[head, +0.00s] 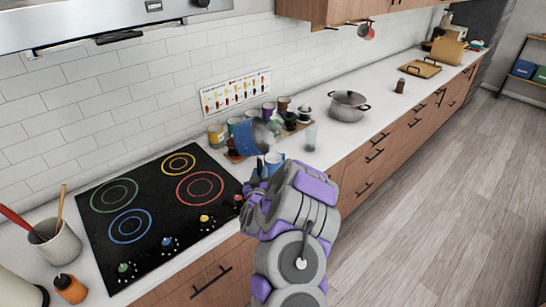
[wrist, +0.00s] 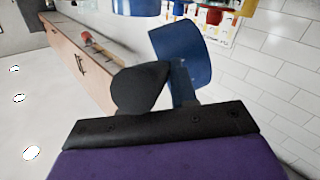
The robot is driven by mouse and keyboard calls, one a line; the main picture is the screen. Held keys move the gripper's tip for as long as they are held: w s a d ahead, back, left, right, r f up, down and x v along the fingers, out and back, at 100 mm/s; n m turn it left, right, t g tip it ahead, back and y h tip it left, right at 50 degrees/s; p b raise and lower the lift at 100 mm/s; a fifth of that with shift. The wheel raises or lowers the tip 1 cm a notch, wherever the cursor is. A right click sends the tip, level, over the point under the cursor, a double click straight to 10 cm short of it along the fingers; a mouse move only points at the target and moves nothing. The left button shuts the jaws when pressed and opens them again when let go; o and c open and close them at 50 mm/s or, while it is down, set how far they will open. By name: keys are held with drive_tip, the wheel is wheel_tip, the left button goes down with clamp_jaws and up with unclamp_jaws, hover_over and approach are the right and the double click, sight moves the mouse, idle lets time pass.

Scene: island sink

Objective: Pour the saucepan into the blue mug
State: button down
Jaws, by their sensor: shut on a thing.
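The blue saucepan (head: 247,139) is tilted in the air above the counter, its grey opening facing right in the head view. My gripper (head: 258,182) is shut on its handle, which is mostly hidden. In the wrist view the blue body (wrist: 182,52) shows beyond my dark finger (wrist: 140,88). A light blue mug (head: 273,161) stands just below and right of the pan, partly hidden by my arm. In the wrist view another blue thing (wrist: 135,6) is cut by the top edge; I cannot tell whether it is the mug. The contents are not clear.
The black cooktop (head: 155,205) lies left. The counter beyond the pot is mostly clear.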

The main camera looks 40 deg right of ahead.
drive_tip(key=shift+r+n+p, duration=0.3)
drive_tip(key=shift+n+p, duration=0.1)
drive_tip(key=shift+p, duration=1.15)
drive_tip(key=n+p, duration=0.1)
drive_tip(key=p, duration=0.1)
drive_tip(key=shift+w+p, duration=0.1)
drive_tip(key=shift+p, duration=0.2)
drive_tip(key=r+n+p, duration=0.1)
drive_tip(key=n+p, duration=0.1)
drive_tip(key=p, duration=0.2)
drive_tip(key=shift+w+r+g, duration=0.1)
drive_tip(key=shift+r+g, duration=0.15)
drive_tip(key=shift+g, duration=0.05)
drive_tip(key=p, duration=0.2)
drive_tip(key=n+p, duration=0.1)
drive_tip(key=shift+w+a+n+g+p, duration=0.25)
drive_tip(key=shift+a+n+g+p, duration=0.05)
drive_tip(key=shift+p, duration=0.1)
drive_tip(key=w+a+r+n+g+p, duration=0.1)
drive_tip(key=w+a+r+n+p, duration=0.3)
drive_tip(key=p, duration=0.8)
drive_tip(key=shift+w+a+r+n+g, duration=0.25)
drive_tip(key=shift+w+r+n, duration=0.55)
drive_tip(key=shift+r+n, duration=0.55)
drive_tip(key=shift+r+h, duration=0.15)
drive_tip(key=shift+h, duration=0.15)
